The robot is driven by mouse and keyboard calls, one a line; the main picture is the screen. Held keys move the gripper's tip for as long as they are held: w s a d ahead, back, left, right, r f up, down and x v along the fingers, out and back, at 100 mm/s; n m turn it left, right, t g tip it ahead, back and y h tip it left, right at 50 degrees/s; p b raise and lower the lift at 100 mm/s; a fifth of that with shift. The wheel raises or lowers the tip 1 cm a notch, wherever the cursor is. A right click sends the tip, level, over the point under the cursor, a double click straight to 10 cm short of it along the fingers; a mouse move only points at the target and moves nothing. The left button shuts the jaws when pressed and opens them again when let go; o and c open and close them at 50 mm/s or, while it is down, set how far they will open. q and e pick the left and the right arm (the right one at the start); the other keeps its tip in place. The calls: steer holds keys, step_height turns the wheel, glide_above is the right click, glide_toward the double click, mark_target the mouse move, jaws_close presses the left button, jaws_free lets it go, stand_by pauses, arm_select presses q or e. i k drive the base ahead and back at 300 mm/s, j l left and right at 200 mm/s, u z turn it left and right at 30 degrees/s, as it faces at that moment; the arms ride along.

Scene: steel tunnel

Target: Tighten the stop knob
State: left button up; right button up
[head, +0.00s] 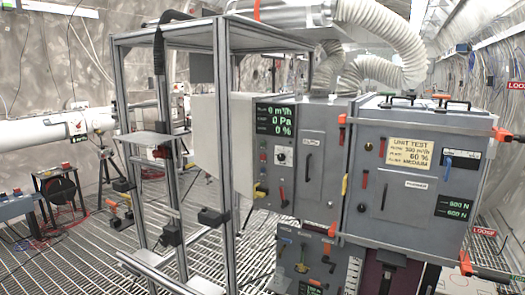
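I cannot tell for sure which part is the stop knob. A red "LOOSE" label (484,232) shows at the lower right, beside the grey cabinet (415,170). A second red "LOOSE" label (516,85) is at the right edge, higher up. Small orange and black fittings sit near the cabinet's lower right corner, such as an orange one (465,263); they are too small to read as a knob. Neither of my grippers can be made out in the head view.
An aluminium profile frame (222,120) with black brackets stands left of centre. A grey control box with a green display (274,119) is behind it. White ribbed hoses (390,28) run above.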

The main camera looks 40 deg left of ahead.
mark_target(156, 153)
steer(key=j+z, duration=1.05)
steer(key=z, duration=0.15)
steer(key=k+j+z, duration=0.15)
steer(key=j+z, duration=0.25)
steer(key=k+j, duration=0.15)
steer(key=j, duration=0.2)
steer(key=k+j, duration=0.2)
steer(key=j, duration=0.2)
steer(key=k+j, duration=0.15)
steer(key=j, duration=0.2)
steer(key=k+j, duration=0.2)
steer(key=j, duration=0.15)
steer(key=k+j, duration=0.15)
steer(key=j, duration=0.25)
steer(key=k+j, duration=0.2)
steer(key=j, duration=0.15)
steer(key=k+j, duration=0.15)
steer(key=j, duration=0.2)
steer(key=k+j, duration=0.2)
steer(key=j, duration=0.2)
